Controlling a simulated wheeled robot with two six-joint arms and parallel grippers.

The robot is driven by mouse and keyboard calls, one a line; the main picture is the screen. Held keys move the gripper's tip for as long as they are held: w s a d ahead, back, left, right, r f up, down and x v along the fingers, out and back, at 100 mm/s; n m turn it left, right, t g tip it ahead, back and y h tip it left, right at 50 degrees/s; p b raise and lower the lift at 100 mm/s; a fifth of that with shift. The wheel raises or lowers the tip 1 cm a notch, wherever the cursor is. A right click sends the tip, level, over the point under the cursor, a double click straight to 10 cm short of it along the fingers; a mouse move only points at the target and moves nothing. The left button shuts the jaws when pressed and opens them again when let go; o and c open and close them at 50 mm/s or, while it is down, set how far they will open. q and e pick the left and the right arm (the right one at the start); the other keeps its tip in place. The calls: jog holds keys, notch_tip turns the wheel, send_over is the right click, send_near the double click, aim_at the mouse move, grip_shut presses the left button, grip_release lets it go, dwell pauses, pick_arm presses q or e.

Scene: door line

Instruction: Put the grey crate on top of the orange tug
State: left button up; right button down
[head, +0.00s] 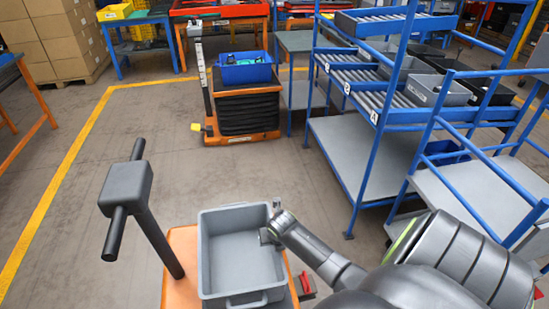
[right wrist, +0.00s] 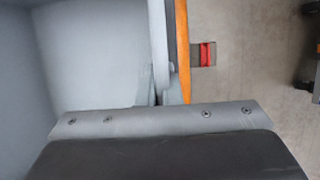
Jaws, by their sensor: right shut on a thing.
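The grey crate (head: 240,262) is open-topped and looks empty, at the bottom middle of the head view. It is over the orange deck of the orange tug (head: 180,262); I cannot tell whether it rests fully on it. The tug's dark post and T-shaped handle (head: 126,184) stand to the crate's left. My right gripper (head: 268,234) is shut on the crate's right rim. In the right wrist view, the crate's wall (right wrist: 158,40) runs up from the gripper, with an orange edge beside it. My left gripper is out of view.
A blue rack with roller shelves (head: 370,90) and grey bins stands at the right. An orange cart (head: 212,128) with a blue bin (head: 244,68) stands farther back. The floor left of the tug, with a yellow line (head: 70,155), is clear.

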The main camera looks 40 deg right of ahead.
jog(key=shift+w+f, duration=0.1)
jog(key=shift+w, duration=0.05)
jog(key=shift+f, duration=0.1)
jog(key=c, duration=1.6)
grip_release()
jog(key=shift+f, duration=0.1)
jog(key=p+v, duration=0.1)
jog(key=v, duration=1.1)
jog(key=shift+s, duration=0.2)
